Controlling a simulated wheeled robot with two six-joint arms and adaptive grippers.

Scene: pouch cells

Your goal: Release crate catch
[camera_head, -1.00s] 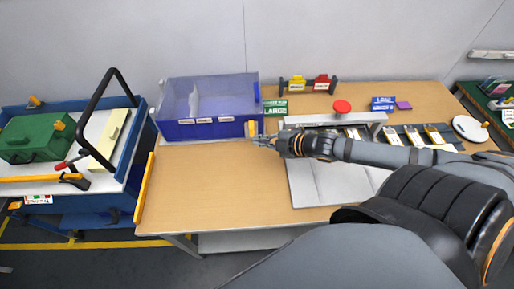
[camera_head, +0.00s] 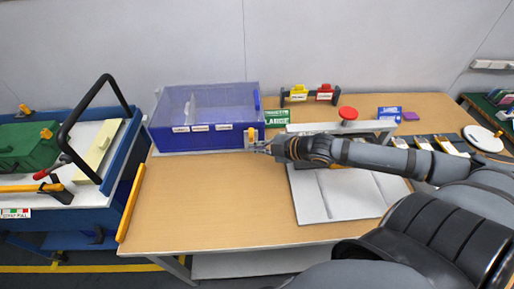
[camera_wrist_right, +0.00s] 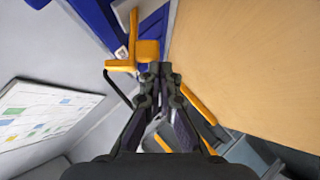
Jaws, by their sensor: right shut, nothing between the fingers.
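The blue crate (camera_head: 206,139) with see-through upper walls stands at the back left of the bench. Its orange catch (camera_head: 251,134) is at the front right corner. The catch also shows in the right wrist view (camera_wrist_right: 148,51), with an orange arm stretching left from it. My right gripper (camera_head: 258,147) is at that corner, close against the catch. In the right wrist view its fingertips (camera_wrist_right: 160,70) are together, just below the orange block, with nothing between them. I cannot tell whether they touch it. My left gripper is not in view.
The wooden bench top (camera_head: 210,200) is clear in front of the crate. A green label (camera_head: 278,117), a red button (camera_head: 347,113) and a grey tray (camera_head: 315,200) are to the right. A blue cart (camera_head: 115,190) with a black handle stands left.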

